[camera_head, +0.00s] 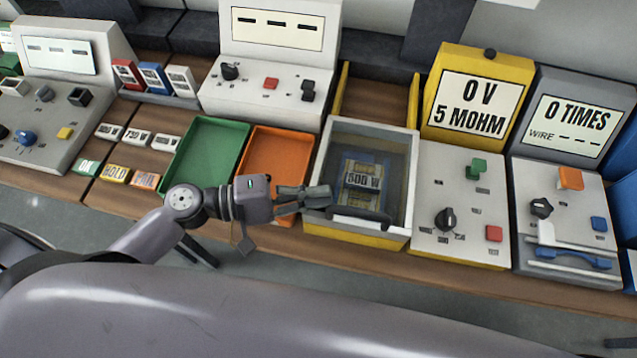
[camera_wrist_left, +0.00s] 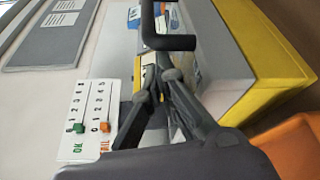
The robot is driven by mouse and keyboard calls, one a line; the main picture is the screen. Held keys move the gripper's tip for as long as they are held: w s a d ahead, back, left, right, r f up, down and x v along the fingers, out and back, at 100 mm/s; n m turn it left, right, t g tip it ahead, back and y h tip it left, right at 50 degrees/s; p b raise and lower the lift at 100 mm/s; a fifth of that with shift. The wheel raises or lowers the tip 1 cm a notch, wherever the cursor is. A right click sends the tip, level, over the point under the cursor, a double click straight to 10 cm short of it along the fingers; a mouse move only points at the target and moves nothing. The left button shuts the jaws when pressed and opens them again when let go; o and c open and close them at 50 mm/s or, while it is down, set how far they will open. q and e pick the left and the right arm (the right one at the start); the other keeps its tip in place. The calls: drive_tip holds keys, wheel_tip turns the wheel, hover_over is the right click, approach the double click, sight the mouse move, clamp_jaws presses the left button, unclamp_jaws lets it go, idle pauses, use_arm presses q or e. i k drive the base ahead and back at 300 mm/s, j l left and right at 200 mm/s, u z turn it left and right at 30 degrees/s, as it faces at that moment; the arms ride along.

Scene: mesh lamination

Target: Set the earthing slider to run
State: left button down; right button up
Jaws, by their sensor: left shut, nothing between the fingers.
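Two panels at the right of the head view carry slider-like parts, and I cannot read which one is the earthing slider. One is a green block (camera_head: 476,169) on the panel under the yellow "0 V 5 MOHM" display (camera_head: 480,100). The other is an orange block (camera_head: 570,178) on the panel under the grey "0 TIMES" display (camera_head: 578,122). My left gripper (camera_head: 320,194) is shut and empty, by the front left of the lidded box (camera_head: 400,150), left of both panels. In the left wrist view its shut fingers (camera_wrist_left: 160,80) are close to the box's black handle (camera_wrist_left: 166,42).
A green tray (camera_head: 205,150) and an orange tray (camera_head: 275,150) lie left of the box. The box's front handle (camera_head: 360,217) sticks out. A black knob (camera_head: 445,218), red button (camera_head: 494,233) and blue handle (camera_head: 572,258) share the right panels. A white card with sliders (camera_wrist_left: 88,120) shows in the wrist view.

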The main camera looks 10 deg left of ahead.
sight(479, 166)
drive_tip(key=k+j, duration=0.1)
drive_tip(key=j, duration=0.3)
drive_tip(key=k+j, duration=0.1)
drive_tip(key=j, duration=0.35)
drive_tip(key=k+j, duration=0.15)
drive_tip(key=j, duration=0.25)
